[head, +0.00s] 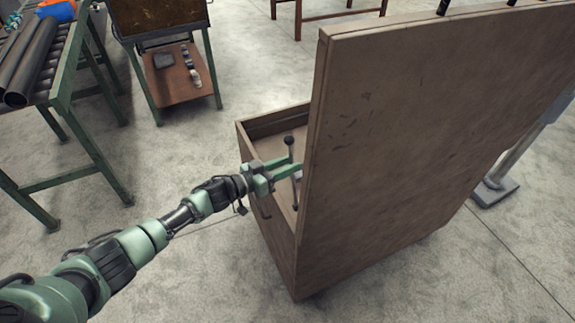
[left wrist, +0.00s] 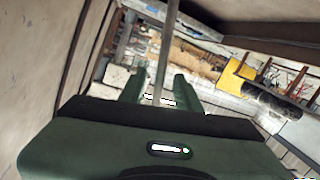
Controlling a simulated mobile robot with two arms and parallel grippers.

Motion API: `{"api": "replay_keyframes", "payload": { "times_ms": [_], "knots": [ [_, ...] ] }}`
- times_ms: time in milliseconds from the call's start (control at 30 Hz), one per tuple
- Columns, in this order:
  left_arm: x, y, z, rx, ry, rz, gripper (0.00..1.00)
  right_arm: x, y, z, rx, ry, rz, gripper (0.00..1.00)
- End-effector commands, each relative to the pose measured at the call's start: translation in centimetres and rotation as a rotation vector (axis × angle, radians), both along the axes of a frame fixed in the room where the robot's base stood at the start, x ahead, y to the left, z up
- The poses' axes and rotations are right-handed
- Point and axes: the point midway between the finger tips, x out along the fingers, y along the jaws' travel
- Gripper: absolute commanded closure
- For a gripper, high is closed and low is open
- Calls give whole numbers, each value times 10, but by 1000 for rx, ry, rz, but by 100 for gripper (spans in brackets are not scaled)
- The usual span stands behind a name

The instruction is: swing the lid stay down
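A wooden chest (head: 282,243) stands on the floor with its large lid (head: 420,130) raised upright. The lid stay is a thin metal rod with a dark ball knob (head: 289,141), standing near the chest's left side; its lower part is partly hidden by my gripper. In the left wrist view the stay's rod (left wrist: 165,45) runs between my fingers. My left gripper (head: 284,170) reaches over the chest's rim beside the lid. Its fingers (left wrist: 160,88) are apart, one on each side of the rod, with gaps showing. My right gripper is in neither view.
A green roller stand (head: 62,103) with dark pipes is at the upper left. A grey post with a foot (head: 494,190) is right of the lid. The concrete floor in front is clear.

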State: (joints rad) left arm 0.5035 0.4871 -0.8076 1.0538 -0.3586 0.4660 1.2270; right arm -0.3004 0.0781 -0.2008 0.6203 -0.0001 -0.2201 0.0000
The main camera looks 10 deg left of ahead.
Motion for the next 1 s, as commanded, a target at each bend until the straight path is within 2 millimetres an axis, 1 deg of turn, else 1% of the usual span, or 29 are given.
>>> {"api": "replay_keyframes", "payload": {
  "times_ms": [233, 333, 700, 833, 1000],
  "knots": [
    [-1, 0, 0, 0, 1, -1, 68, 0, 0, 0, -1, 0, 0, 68],
    [-4, 4, -1, 2, 1, -1, 68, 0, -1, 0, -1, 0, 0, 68],
    [-46, 45, 5, 2, 1, 0, 68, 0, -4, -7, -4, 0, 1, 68],
    [-54, 52, 8, 1, 0, 0, 68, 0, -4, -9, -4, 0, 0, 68],
    [-56, 54, 9, 0, 0, 0, 68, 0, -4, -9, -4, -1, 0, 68]
  ]
}}
